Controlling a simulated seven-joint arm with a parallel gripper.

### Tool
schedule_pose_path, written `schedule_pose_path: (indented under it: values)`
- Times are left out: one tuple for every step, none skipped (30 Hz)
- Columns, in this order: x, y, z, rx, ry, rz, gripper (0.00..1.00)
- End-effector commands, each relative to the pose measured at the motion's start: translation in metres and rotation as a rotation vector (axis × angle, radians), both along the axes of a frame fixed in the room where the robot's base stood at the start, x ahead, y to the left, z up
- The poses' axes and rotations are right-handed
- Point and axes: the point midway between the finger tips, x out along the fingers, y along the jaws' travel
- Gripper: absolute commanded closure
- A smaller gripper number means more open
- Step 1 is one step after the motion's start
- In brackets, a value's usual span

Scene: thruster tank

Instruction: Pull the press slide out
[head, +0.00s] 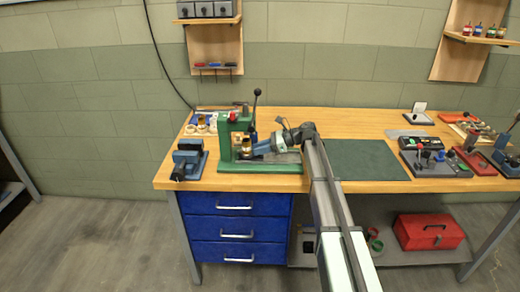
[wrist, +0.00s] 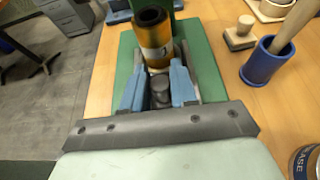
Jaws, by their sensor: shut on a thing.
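The green press (head: 225,140) stands on the left part of the bench, with a black-knobbed lever and a long green base plate. In the wrist view, its green base (wrist: 209,75) runs under my gripper. An amber cylinder with a dark open top (wrist: 153,40) stands upright just beyond my fingertips. My gripper (wrist: 158,85) has its blue fingers on either side of a dark grey knob (wrist: 159,93) of the press slide and is shut on it. In the head view my gripper (head: 262,148) reaches in from the right. Most of the slide is hidden beneath my gripper.
A blue vise (head: 187,160) stands left of the press. A dark green mat (head: 365,160) lies clear right of my arm.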

Motion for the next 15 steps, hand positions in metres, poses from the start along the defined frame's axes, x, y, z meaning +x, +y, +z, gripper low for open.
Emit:
schedule_pose_path:
  values:
    - [0.0, 0.0, 0.0, 0.0, 0.0, 0.0, 1.0]
    - [0.0, 0.0, 0.0, 0.0, 0.0, 0.0, 1.0]
    - [0.0, 0.0, 0.0, 0.0, 0.0, 0.0, 1.0]
    - [0.0, 0.0, 0.0, 0.0, 0.0, 0.0, 1.0]
    - [0.0, 0.0, 0.0, 0.0, 0.0, 0.0, 1.0]
    - [0.0, 0.0, 0.0, 0.0, 0.0, 0.0, 1.0]
    - [0.0, 0.0, 0.0, 0.0, 0.0, 0.0, 1.0]
    - [0.0, 0.0, 0.0, 0.0, 0.0, 0.0, 1.0]
    - [0.0, 0.0, 0.0, 0.0, 0.0, 0.0, 1.0]
    - [0.0, 0.0, 0.0, 0.0, 0.0, 0.0, 1.0]
    - [0.0, 0.0, 0.0, 0.0, 0.0, 0.0, 1.0]
    - [0.0, -0.001, 0.0, 0.0, 0.0, 0.0, 1.0]
    - [0.0, -0.003, 0.0, 0.0, 0.0, -0.001, 1.0]
    - [0.0, -0.005, 0.0, 0.0, 0.0, -0.001, 1.0]
    - [0.001, -0.011, 0.0, 0.0, 0.001, -0.001, 1.0]
